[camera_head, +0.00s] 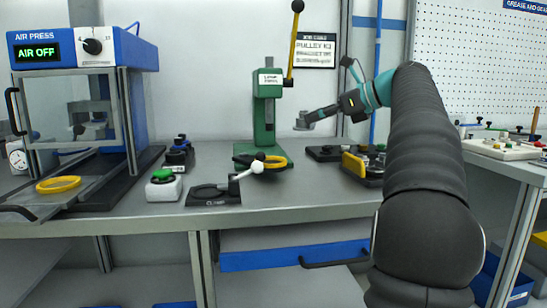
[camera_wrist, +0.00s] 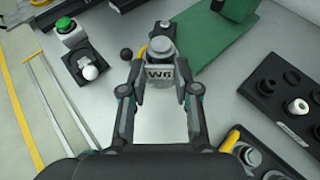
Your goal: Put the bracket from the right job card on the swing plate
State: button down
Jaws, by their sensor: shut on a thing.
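My gripper (camera_head: 312,118) is shut on a grey round-topped part marked W6 (camera_wrist: 160,72), held above the bench right of the green press. The part also shows small at the gripper's tip in the head view (camera_head: 301,124). I cannot confirm from its shape that it is the bracket. A job card (camera_head: 314,52) hangs on the wall behind; its upper line reads like PULLEY K3, and the lower line is too small to read surely. A black plate with a white-knobbed lever (camera_head: 207,196) lies at the bench front; whether it is the swing plate is unclear.
The air press (camera_head: 75,95) is at left, with another yellow ring (camera_head: 58,184). A green-button box (camera_head: 163,186) sits between. Black part trays (camera_wrist: 285,95) are at right.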

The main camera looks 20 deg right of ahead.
jog(key=b, duration=0.3)
send_over(283, 162)
notch_tip(283, 162, down, 6)
jog(key=shift+w+r, duration=0.1)
jog(key=shift+w, duration=0.05)
jog(key=shift+f+b, duration=0.75)
jog(key=shift+f, duration=1.25)
jog(key=shift+f, duration=0.1)
jog(key=c, duration=0.9)
grip_release()
jog(key=shift+o, duration=0.2)
jog(key=shift+r, duration=0.2)
jog(key=p+v, duration=0.2)
jog(key=v, duration=1)
jog(key=shift+a+f, duration=0.1)
